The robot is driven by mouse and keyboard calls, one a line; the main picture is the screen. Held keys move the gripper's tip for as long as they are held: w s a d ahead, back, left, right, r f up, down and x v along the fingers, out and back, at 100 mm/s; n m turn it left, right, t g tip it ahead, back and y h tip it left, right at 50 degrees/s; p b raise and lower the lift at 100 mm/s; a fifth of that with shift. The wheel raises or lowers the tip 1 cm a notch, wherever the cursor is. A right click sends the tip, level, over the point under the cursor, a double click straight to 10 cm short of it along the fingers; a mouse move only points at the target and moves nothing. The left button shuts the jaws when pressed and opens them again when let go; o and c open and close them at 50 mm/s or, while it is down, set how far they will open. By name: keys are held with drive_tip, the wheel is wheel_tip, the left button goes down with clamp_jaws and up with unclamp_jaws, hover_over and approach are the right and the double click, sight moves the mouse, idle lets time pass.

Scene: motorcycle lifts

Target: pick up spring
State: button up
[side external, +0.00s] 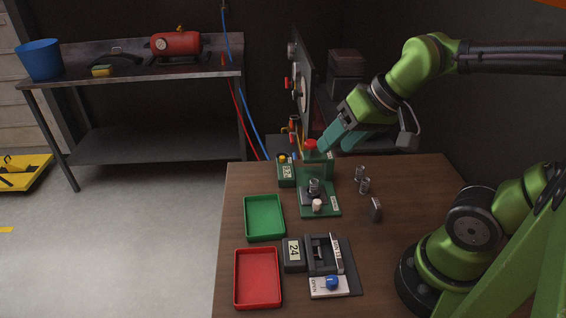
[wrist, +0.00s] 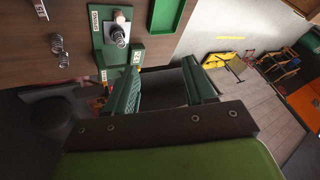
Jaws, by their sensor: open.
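A metal coil spring (side external: 315,186) stands on the green fixture (side external: 333,208); the same spring (wrist: 118,37) shows on the fixture in the wrist view. Two more small coil springs, one (side external: 360,173) behind the other (side external: 365,186), stand on the wooden table to the right of the fixture. They also show at the left of the wrist view (wrist: 57,42). My gripper (side external: 338,140) is above the table's back edge, behind and above the fixture. In the wrist view its green fingers (wrist: 160,70) are apart with nothing between them.
A green tray (side external: 248,235) and a red tray (side external: 238,280) lie on the left of the table (side external: 415,180). A dark device with a blue knob (side external: 331,283) stands in front, and a small metal block (side external: 376,210) stands at right. The table's back right is clear.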

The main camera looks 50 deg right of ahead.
drive_tip(key=w+d+f+n+g+h, duration=0.1)
drive_tip(key=w+d+f+n+g, duration=0.15)
drive_tip(key=w+d+g, duration=0.5)
drive_tip(key=n+t, duration=0.1)
hover_over(314, 181)
drive_tip(key=shift+h, duration=0.4)
drive_tip(key=f, duration=1.1)
drive_tip(key=shift+s+d+f, duration=0.1)
drive_tip(key=shift+s+d, duration=0.05)
drive_tip(key=shift+d, duration=0.2)
drive_tip(key=shift+a+f, duration=0.2)
drive_tip(key=shift+f, duration=1.15)
drive_tip(key=shift+a+f, duration=0.15)
drive_tip(key=shift+f, duration=1.15)
clamp_jaws()
